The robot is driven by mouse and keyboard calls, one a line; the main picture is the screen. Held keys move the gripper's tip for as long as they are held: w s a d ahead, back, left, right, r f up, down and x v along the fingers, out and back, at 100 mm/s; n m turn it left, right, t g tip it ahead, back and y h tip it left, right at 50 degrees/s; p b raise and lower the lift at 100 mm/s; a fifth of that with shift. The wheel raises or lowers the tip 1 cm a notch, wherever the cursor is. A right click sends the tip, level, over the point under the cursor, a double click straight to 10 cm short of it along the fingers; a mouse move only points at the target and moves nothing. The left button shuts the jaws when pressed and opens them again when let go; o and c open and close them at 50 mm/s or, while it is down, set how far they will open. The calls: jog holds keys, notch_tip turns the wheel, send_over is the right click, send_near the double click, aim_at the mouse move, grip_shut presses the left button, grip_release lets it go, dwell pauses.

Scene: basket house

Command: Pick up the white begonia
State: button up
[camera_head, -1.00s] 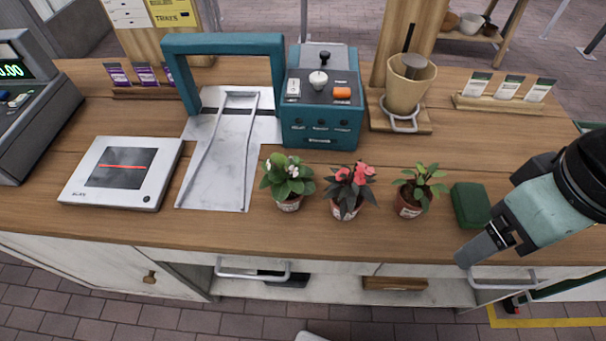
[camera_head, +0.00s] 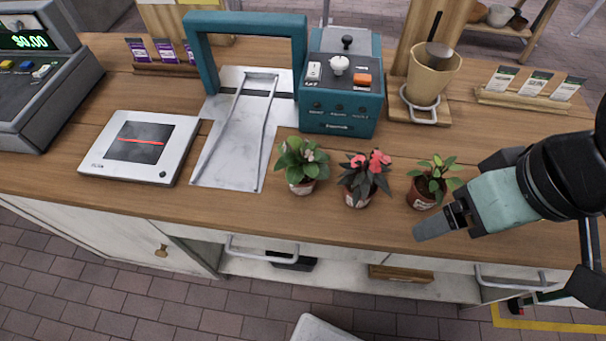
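The white begonia (camera_head: 301,165) stands upright in a small terracotta pot on the wooden counter, with green leaves and a few pale blooms. A pink-red flowering plant (camera_head: 362,179) with dark leaves stands just to its right. My gripper (camera_head: 432,226) is at the right, near the counter's front edge, pointing left. It is well apart from the begonia, with the red plant and a green leafy plant (camera_head: 432,182) standing along the row between them. I see the fingers side-on and cannot tell whether they are open.
A teal control box (camera_head: 340,95) stands behind the plants. A metal chute with a teal arch (camera_head: 250,25) and a white scanner (camera_head: 140,147) are to the left. The counter (camera_head: 300,222) in front of the plants is clear.

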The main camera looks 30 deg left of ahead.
jog(key=a+f+t+y, duration=0.3)
jog(key=a+f, duration=0.3)
jog(key=a, duration=0.6)
jog(key=t+y+b, duration=0.4)
jog(key=t, duration=0.3)
send_near(305, 179)
jog(key=p+x, duration=0.2)
jog(key=x, duration=0.4)
jog(key=shift+w+a, duration=0.25)
jog(key=shift+a, duration=0.05)
jog(key=shift+p+x, duration=1.4)
jog(key=shift+x, duration=1.45)
jog(key=shift+d+f, duration=0.1)
jog(key=shift+d, duration=0.05)
jog(key=c, duration=1.1)
